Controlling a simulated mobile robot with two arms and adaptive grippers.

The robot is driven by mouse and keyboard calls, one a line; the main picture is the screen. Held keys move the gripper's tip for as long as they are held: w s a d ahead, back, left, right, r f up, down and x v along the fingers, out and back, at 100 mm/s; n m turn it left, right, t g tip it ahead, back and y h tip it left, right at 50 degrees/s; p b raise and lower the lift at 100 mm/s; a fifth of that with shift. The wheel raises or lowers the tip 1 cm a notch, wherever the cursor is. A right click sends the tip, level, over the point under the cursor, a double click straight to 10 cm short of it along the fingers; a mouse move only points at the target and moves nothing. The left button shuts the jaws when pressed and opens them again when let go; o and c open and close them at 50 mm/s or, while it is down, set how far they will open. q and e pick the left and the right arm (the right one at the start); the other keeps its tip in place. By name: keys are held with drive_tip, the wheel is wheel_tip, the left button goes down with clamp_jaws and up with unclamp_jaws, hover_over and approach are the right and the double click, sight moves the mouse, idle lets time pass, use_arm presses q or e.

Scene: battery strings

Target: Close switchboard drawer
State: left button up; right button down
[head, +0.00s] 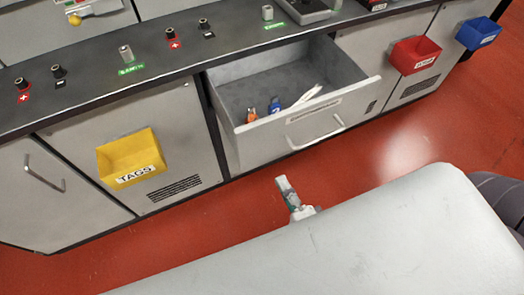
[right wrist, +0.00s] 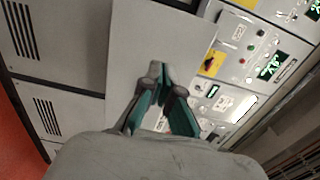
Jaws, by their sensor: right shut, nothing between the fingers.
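The switchboard drawer (head: 262,148) is pulled open from the grey cabinet in the head view, with its front panel, label and handle (head: 318,140) facing me. Its inside is visible. My right gripper (head: 284,184) is in front of and below the drawer front in the picture, apart from the handle there. In the right wrist view my right gripper (right wrist: 160,68) has its fingertips together and empty, over a plain light-grey panel (right wrist: 155,35); I cannot tell whether they touch it. My left gripper is in neither view.
The drawer holds an orange item (head: 251,115), a blue item (head: 274,105) and white items (head: 308,95). A yellow TAGS bin (head: 130,160), a red bin (head: 414,54) and a blue bin (head: 477,32) stick out from the cabinet fronts. Red floor (head: 400,135) lies clear before them.

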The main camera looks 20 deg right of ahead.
sight(261, 145)
drive_tip(key=w, duration=0.9)
drive_tip(key=shift+w+a+p, duration=0.15)
drive_tip(key=shift+a+p, duration=0.2)
drive_tip(key=shift+p, duration=0.05)
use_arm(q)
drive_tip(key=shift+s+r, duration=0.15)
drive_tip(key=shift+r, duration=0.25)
use_arm(e)
drive_tip(key=shift+w, duration=0.4)
